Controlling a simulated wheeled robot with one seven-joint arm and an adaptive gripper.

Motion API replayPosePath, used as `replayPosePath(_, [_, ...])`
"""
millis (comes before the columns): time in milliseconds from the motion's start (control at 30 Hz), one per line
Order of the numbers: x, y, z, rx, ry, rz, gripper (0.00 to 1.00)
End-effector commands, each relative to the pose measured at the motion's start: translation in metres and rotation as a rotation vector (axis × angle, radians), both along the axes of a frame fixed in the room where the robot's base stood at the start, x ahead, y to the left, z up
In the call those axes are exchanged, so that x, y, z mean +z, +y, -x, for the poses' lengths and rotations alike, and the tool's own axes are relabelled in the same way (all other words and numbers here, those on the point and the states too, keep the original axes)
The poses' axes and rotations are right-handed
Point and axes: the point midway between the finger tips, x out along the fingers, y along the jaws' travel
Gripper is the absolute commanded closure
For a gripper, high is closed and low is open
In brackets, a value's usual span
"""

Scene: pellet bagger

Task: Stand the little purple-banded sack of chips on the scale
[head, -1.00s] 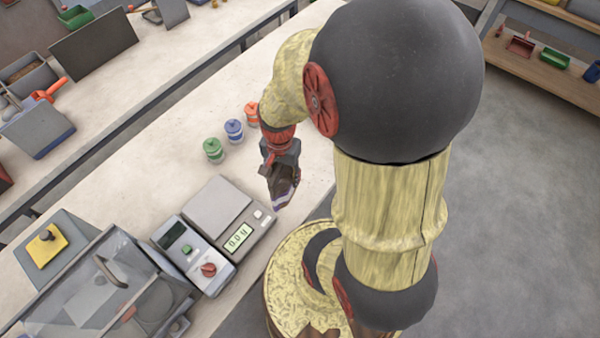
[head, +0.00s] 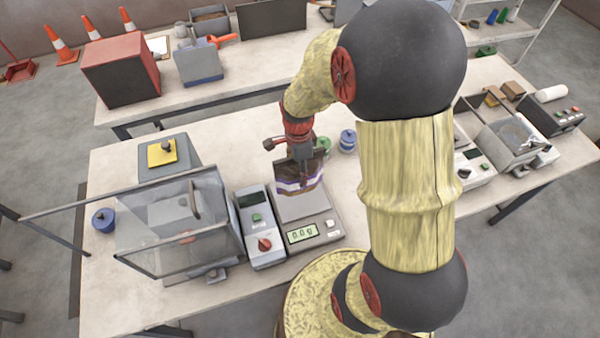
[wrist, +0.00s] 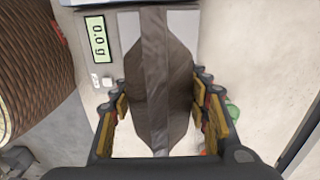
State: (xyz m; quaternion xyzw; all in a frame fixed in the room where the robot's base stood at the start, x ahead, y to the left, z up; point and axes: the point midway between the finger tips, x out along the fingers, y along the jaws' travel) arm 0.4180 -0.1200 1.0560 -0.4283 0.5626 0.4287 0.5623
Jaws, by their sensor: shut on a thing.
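The purple-banded sack (head: 298,186) is brown with a white and purple band. In the head view it hangs upright over the scale's plate. My gripper (head: 301,152) is shut on its top from above. The wrist view shows the sack (wrist: 157,75) between my fingers (wrist: 158,118), seen from above. The scale (head: 301,208) is grey, and its display (head: 302,233) shows zero; the wrist view reads 0.0 g. Whether the sack's base touches the plate is hidden.
A controller box with a red knob (head: 264,244) stands left of the scale, and a clear-lidded machine (head: 165,235) beyond it. A blue-lidded jar (head: 347,140) and a green jar (head: 323,146) stand behind, close to my gripper.

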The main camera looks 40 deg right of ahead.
Motion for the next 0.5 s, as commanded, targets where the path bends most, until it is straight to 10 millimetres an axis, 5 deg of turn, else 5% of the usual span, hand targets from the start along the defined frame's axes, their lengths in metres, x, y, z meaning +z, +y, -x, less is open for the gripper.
replayPosePath(500, [-0.036, 0.000, 0.000, -0.012, 0.000, 0.000, 0.99])
